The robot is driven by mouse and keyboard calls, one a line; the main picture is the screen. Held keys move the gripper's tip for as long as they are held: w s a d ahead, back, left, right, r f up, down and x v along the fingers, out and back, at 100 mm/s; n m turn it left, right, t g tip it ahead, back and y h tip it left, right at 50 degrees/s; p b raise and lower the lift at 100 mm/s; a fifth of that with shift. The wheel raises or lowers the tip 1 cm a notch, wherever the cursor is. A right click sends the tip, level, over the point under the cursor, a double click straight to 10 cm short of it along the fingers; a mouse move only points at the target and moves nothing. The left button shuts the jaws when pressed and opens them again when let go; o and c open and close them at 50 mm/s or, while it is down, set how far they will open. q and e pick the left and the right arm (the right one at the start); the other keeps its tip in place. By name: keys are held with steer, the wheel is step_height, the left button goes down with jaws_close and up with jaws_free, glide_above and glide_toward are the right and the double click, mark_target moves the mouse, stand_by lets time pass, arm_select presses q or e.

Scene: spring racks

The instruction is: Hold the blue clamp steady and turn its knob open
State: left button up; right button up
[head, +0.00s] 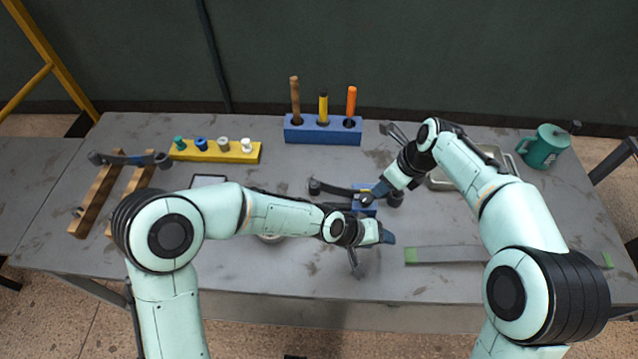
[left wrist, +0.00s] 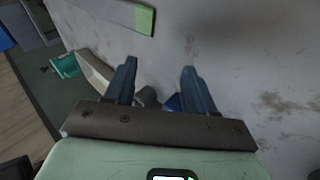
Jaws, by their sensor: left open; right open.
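The blue clamp (head: 366,209) is at the table's centre, on or beside a dark bar with rounded ends (head: 335,189). It is partly hidden by my arms, and its knob cannot be made out clearly. My right gripper (head: 374,192) is open, with its fingertips right at the clamp from the upper right; contact cannot be told. My left gripper (head: 387,238) is open just in front of the clamp, on the near side. In the left wrist view its two blue fingers (left wrist: 158,86) are spread, with a bit of blue (left wrist: 173,103), likely the clamp, and a dark rounded part behind them.
A blue block with upright tools (head: 322,136) and a yellow peg rack (head: 215,151) stand at the back. Wooden rails (head: 97,200) lie left. A green mug (head: 544,147) and a tray are right. A flat green-ended strip (head: 450,255) lies front right.

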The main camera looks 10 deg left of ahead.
arm_select(q)
steer(key=w+a+r+n+y, duration=0.2)
steer(key=w+a+r+n, duration=0.2)
steer(key=a+n, duration=0.5)
steer(key=w+a+r+n+y, duration=0.1)
steer(key=w+a+r+n, duration=0.25)
steer(key=a+n, duration=0.55)
steer(key=shift+m+g, duration=0.3)
steer(key=x, duration=0.9)
steer(key=a+x, duration=0.1)
steer(key=x, duration=0.3)
steer(key=shift+w+f, duration=0.35)
steer(key=shift+w, duration=0.1)
